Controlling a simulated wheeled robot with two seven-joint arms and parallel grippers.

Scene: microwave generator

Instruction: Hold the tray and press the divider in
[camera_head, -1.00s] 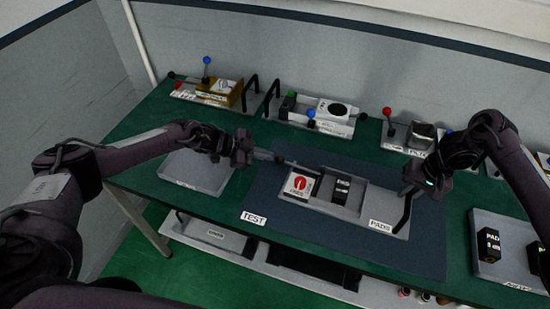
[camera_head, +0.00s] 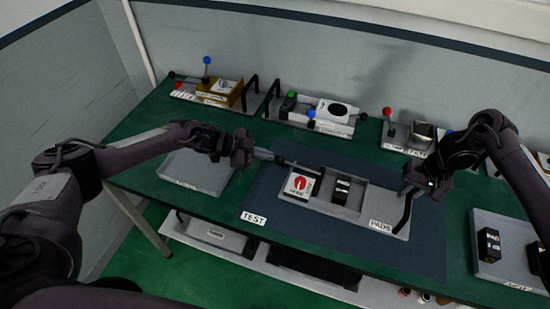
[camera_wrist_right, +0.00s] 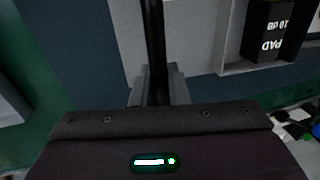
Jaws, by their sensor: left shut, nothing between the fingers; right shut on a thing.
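The grey tray labelled PADS (camera_head: 379,226) lies on the dark blue mat. It holds a white block with a red disc (camera_head: 299,184) at the left and a black pad block (camera_head: 341,190) beside it; the pad also shows in the right wrist view (camera_wrist_right: 273,32). My right gripper (camera_head: 408,191) is shut on the tray's black upright handle (camera_head: 403,214); the handle runs between its fingers in the right wrist view (camera_wrist_right: 153,45). My left gripper (camera_head: 276,158) is shut and empty, its tips by the tray's back left corner. I cannot clearly make out the divider.
A grey plate (camera_head: 196,172) lies left of the mat. Several fixtures with coloured knobs line the back of the green table (camera_head: 143,150). Another tray with black pads (camera_head: 489,268) stands at the right. The mat (camera_head: 290,235) is clear in front of the tray.

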